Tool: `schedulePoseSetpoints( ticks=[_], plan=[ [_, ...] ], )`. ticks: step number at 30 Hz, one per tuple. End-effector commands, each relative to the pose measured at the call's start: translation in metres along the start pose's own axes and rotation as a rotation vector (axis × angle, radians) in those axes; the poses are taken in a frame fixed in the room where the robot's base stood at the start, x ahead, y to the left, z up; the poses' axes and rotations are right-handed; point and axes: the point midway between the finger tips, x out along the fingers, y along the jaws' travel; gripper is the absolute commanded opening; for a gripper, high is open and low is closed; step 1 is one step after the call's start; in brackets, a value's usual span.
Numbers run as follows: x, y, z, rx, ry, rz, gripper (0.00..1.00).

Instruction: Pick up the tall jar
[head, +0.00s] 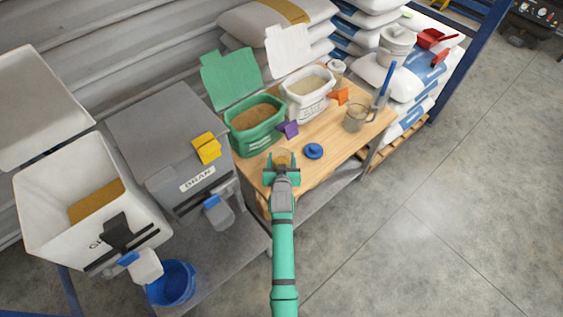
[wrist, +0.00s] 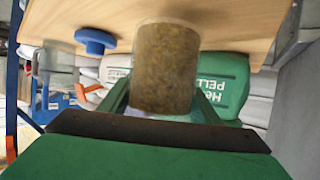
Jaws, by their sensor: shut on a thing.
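A clear jar (head: 283,158) with brown, grainy contents stands out at the front edge of the wooden bench top (head: 333,138). In the wrist view, the jar (wrist: 166,68) fills the middle. My gripper (head: 282,171) is shut on the jar, with a green finger on each side in the wrist view (wrist: 162,104). The jar's lower part is partly hidden by my gripper in the head view. I cannot tell whether it touches the bench. A blue round lid (head: 313,151) lies on the bench to the right of the jar, apart from it.
Behind are a green pellet bag (head: 255,138), a white bag (head: 306,105), a purple scoop (head: 288,130), an orange scoop (head: 338,96), a jug (head: 354,119) and a lidded jar (head: 336,71). A grey bran bin (head: 168,160) stands left. Open floor lies right.

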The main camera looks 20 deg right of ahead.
Motion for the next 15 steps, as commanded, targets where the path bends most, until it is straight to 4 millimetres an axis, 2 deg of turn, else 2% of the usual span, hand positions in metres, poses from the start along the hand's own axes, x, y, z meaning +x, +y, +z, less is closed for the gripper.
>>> schedulePoseSetpoints(
  ticks=[1,9,15],
  plan=[
    [-0.005,0.001,-0.01,0.0,0.007,0.0,0.24],
    [-0.07,0.013,-0.043,-0.001,0.006,0.002,0.24],
    [-0.119,0.022,-0.044,-0.002,0.003,0.0,0.24]
  ],
)
